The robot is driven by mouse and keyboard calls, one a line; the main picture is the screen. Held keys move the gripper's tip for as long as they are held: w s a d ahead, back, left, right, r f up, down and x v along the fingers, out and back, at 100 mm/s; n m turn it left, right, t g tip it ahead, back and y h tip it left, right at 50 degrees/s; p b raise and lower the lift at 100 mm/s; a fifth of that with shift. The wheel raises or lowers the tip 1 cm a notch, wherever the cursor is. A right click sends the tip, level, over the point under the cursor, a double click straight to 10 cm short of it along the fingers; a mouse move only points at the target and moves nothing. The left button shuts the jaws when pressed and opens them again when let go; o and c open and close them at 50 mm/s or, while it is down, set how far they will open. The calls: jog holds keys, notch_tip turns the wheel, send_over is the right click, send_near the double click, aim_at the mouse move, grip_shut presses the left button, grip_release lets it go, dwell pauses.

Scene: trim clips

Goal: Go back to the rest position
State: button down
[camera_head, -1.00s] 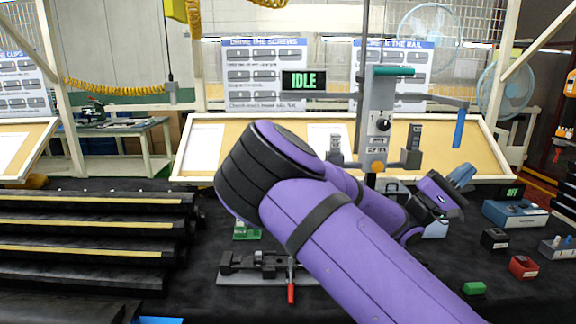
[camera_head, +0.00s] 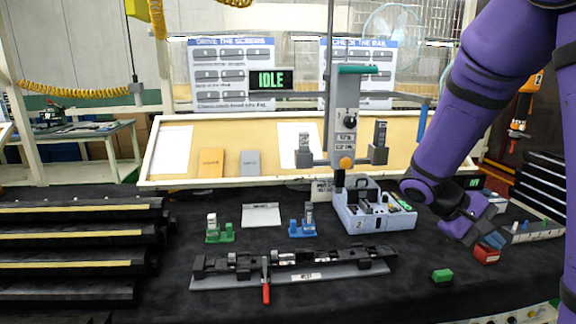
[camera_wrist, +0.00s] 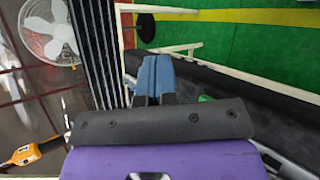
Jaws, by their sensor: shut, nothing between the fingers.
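My gripper (camera_head: 494,240) is at the right side of the bench in the head view, at the end of my purple arm. Its blue fingers point down and to the right, near a small red box (camera_head: 486,256). In the wrist view the two blue fingers (camera_wrist: 155,78) lie side by side, touching, with nothing between them.
A black rail fixture (camera_head: 290,264) with a red-handled clamp sits mid-bench. Behind it stand a green holder (camera_head: 219,230), a blue holder (camera_head: 302,226) and a grey device (camera_head: 374,214). A green block (camera_head: 442,275) lies front right. Black rails (camera_head: 80,236) fill the left.

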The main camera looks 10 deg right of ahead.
jog(key=s+a+r+t+y, duration=0.9)
jog(key=s+a+r+t, duration=0.2)
jog(key=a+r, duration=0.2)
jog(key=shift+s+a+y, duration=0.15)
jog(key=shift+a+y, duration=0.15)
jog(key=shift+a, duration=0.8)
